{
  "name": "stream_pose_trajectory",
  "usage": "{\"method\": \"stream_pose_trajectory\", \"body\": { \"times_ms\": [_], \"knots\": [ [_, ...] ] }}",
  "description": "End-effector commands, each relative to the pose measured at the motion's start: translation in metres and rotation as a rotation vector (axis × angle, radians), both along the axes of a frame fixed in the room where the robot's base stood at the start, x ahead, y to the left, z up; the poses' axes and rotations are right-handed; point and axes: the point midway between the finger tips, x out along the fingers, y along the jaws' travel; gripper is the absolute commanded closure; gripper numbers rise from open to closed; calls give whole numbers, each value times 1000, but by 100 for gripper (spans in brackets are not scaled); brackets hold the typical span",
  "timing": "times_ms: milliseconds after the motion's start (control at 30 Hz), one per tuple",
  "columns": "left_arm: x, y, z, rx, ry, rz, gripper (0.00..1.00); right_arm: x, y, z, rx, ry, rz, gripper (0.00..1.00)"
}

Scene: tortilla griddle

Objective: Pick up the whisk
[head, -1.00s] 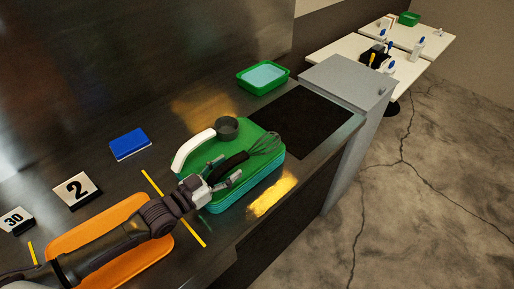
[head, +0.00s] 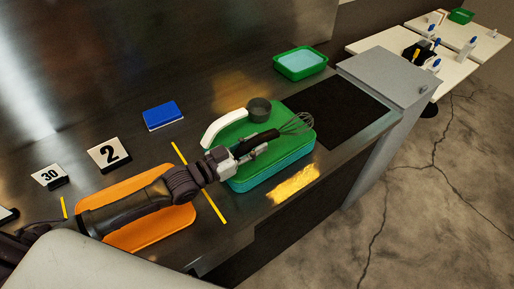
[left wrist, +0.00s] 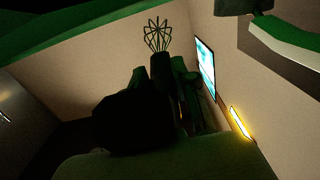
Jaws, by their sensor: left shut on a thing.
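The whisk has a black handle (head: 262,138) and a thin wire head (head: 298,123). It shows over the right part of the green cutting boards (head: 290,160); I cannot tell whether it touches them. My left gripper (head: 251,147) is shut on the handle, with the wire head pointing away to the upper right. In the left wrist view the wire head (left wrist: 158,36) stands out beyond the dark handle, and my fingers are mostly in shadow. My right gripper is not in view.
A green tub (head: 300,64), a blue block (head: 163,116), number signs (head: 109,154) and an orange tray (head: 150,230) are on the counter. A dark panel (head: 345,112) lies to the right.

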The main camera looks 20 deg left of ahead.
Motion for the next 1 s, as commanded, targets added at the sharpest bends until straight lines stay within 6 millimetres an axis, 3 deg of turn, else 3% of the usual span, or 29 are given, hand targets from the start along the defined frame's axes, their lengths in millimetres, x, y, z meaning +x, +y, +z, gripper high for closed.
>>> {"method": "stream_pose_trajectory", "body": {
  "times_ms": [100,400,600,1000],
  "knots": [
    [-1,0,21,-3,-5,-1,100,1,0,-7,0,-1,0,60],
    [-20,-67,60,-12,-3,-1,100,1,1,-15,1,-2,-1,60],
    [-29,-97,79,-6,-1,0,100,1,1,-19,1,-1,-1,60],
    [-33,-112,89,-1,-1,1,100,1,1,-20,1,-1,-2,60]
  ]
}}
